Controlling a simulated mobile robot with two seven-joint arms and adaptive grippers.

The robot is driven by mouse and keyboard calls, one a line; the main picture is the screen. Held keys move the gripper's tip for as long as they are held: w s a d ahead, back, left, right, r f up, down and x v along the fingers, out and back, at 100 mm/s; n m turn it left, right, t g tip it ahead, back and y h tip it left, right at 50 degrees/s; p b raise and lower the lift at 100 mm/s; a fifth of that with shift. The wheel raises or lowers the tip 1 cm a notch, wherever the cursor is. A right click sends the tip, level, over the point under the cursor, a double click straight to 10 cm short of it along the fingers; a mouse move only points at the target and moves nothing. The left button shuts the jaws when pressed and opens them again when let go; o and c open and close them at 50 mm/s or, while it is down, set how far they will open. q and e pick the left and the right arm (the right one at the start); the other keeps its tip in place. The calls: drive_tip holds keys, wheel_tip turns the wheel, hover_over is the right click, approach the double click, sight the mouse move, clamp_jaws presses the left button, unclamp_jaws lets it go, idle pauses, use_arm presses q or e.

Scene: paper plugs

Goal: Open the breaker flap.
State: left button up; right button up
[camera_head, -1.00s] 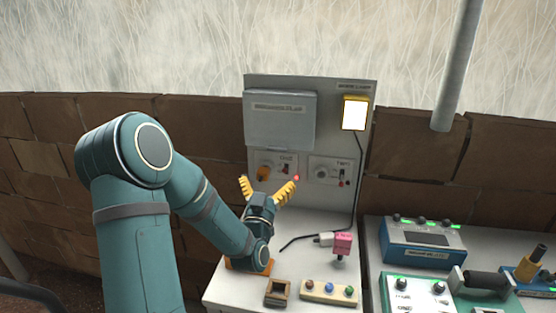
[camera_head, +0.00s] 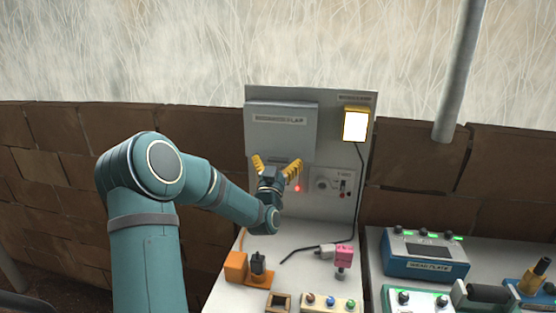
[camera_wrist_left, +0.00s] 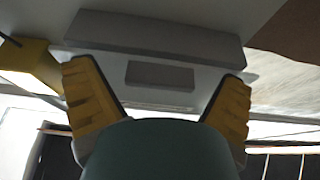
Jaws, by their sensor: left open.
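The breaker flap (camera_head: 282,125) is a grey labelled cover on the upper left of the upright panel (camera_head: 345,220), and it looks closed. My left gripper (camera_head: 277,167) has yellow fingers, is open and empty, and is just below the flap's lower edge. In the left wrist view the open fingers (camera_wrist_left: 158,92) frame a grey surface with a protruding bar (camera_wrist_left: 155,36) and a small dark rectangle (camera_wrist_left: 160,75). I cannot tell whether the fingers touch the panel. My right gripper is not in view.
A yellow-framed lit box (camera_head: 355,125) with a hanging cable is right of the flap. A socket (camera_head: 322,183) sits below. A pink plug (camera_head: 343,257), an orange block (camera_head: 236,267) and small buttons (camera_head: 330,302) are on the bench. Blue devices (camera_head: 424,254) stand on the right.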

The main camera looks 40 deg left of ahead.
use_arm(q)
drive_tip(key=shift+r, duration=0.1)
drive_tip(key=c, duration=1.3)
drive_tip(key=shift+s+r+p, duration=0.1)
drive_tip(key=shift+s+p, duration=0.05)
drive_tip(key=shift+p, duration=0.15)
drive_tip(key=shift+c, duration=0.2)
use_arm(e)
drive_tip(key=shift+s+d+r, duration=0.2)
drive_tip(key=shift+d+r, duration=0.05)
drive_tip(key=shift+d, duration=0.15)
